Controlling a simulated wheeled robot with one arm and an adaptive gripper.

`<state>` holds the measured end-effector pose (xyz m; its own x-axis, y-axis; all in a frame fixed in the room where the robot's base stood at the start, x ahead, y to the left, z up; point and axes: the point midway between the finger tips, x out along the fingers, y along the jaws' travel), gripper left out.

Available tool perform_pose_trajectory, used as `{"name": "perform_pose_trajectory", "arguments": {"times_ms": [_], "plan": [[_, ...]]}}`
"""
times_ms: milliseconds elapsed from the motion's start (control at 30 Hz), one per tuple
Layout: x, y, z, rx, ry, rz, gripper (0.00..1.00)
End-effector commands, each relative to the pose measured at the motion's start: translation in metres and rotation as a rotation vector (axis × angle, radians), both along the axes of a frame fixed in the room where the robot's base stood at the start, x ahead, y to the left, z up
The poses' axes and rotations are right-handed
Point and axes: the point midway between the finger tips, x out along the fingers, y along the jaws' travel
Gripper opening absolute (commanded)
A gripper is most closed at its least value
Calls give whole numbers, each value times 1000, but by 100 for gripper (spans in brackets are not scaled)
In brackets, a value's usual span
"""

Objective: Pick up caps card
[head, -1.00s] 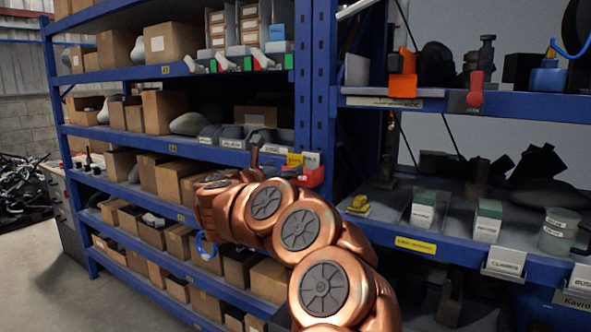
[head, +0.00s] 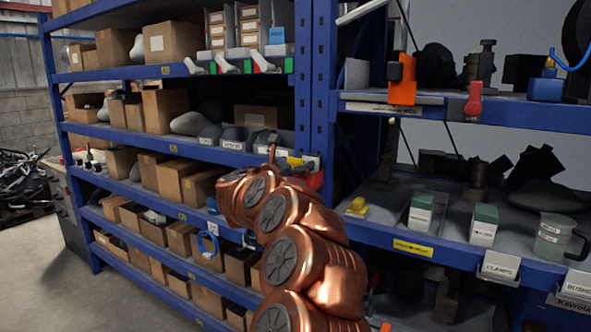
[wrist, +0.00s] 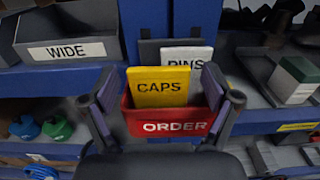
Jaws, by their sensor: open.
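The yellow caps card (wrist: 159,88) stands in a red holder marked ORDER (wrist: 175,124) in the wrist view. A white card marked PINS (wrist: 202,58) stands behind it to the right. My gripper (wrist: 160,90) is open, with one finger on each side of the yellow card and holder; I cannot tell whether either finger touches them. My gripper is mostly hidden there behind my own arm.
A bin marked WIDE (wrist: 68,50) sits on the shelf left of the cards. Green-and-white boxes (head: 421,212) and a clamps label (head: 499,266) are on the right shelf. A blue rack upright (head: 323,100) stands behind the holder.

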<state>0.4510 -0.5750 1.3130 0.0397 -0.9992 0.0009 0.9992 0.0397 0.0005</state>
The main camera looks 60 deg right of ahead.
Motion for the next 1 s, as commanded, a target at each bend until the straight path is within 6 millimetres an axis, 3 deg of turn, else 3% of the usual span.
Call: {"name": "perform_pose_trajectory", "arguments": {"times_ms": [267,767,1000], "plan": [[1,-1,-1,1,0,2,86],[1,-1,-1,1,1,2,34],[1,-1,-1,1,1,2,32]]}}
